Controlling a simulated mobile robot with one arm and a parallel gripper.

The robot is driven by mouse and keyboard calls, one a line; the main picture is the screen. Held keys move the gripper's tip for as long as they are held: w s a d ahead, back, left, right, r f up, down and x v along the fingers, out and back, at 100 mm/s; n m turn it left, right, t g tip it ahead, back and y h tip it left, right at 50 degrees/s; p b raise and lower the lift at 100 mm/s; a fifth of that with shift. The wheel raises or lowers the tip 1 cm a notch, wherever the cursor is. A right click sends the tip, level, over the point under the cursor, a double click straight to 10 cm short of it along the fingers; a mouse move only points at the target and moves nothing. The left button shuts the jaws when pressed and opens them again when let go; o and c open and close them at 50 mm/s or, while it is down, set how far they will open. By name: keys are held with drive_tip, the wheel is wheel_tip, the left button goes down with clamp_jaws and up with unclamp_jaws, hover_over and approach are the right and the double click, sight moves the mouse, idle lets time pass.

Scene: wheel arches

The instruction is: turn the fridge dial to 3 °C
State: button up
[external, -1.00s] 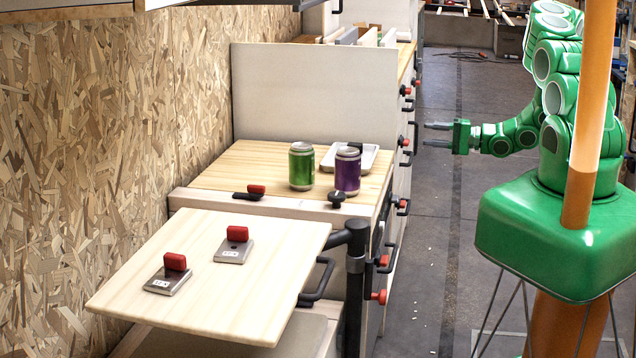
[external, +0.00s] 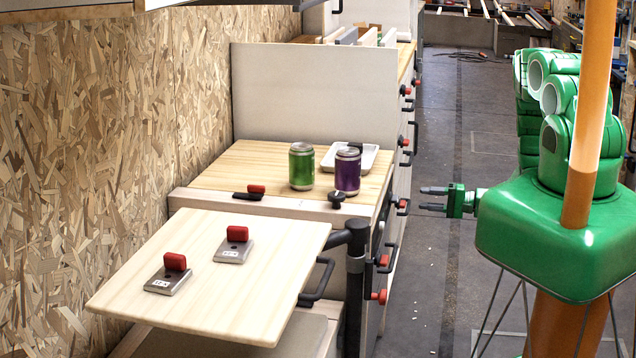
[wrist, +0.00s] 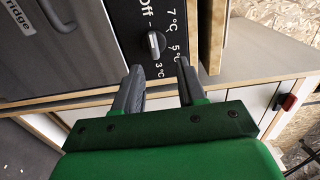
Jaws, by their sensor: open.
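The fridge dial (wrist: 156,44) is a small grey knob on a black panel in the wrist view, with "Off", 7 °C, 5 °C and 3 °C printed around it. Which mark it points at is too small to tell for sure. My gripper (wrist: 159,76) is open and empty, its fingertips just below the dial in the picture and apart from it. The 3 °C mark (wrist: 160,71) shows between the fingertips. The external view shows my gripper (external: 432,198) over the aisle, to the right of the cabinets; the dial cannot be made out there.
A grey fridge door (wrist: 85,45) with a handle and a partly cut label is left of the panel. A wooden edge (wrist: 217,38) stands right of it. In the external view, a green can (external: 301,167) and a purple can (external: 347,171) stand on the counter.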

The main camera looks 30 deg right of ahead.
sight(394, 199)
drive_tip(key=f+x, duration=0.1)
drive_tip(key=x, duration=0.6)
drive_tip(key=shift+w+a, duration=0.25)
drive_tip(key=shift+a, duration=0.1)
drive_tip(key=shift+c, duration=0.4)
clamp_jaws()
